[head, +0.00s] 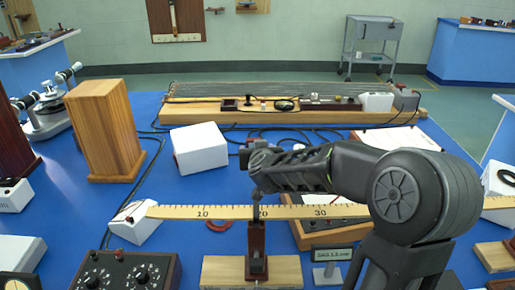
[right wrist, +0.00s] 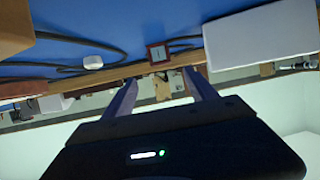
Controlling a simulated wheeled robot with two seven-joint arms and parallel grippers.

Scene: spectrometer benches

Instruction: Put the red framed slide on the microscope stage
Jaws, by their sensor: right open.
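The red framed slide (right wrist: 158,53), a small dark red square frame with a pale grey centre, shows in the right wrist view. It appears ahead of my right gripper (right wrist: 160,76), between the lines of its two fingers. The fingers are apart, with nothing held between them. In the head view my right arm reaches in from the right above the table, and its fingers cannot be made out; I cannot pick out the slide there. A metal instrument with tubes (head: 45,108) stands at the left; I cannot tell whether it is the microscope. No stage is clearly visible. My left gripper is not in view.
A long ruler (head: 185,212) crosses the blue table on a wooden stand (head: 225,272). A tall wooden block (head: 105,130), a white box (head: 200,150) and a long wooden board (head: 200,112) stand beyond it. Black cables run between them. A dial box (head: 125,272) is in front.

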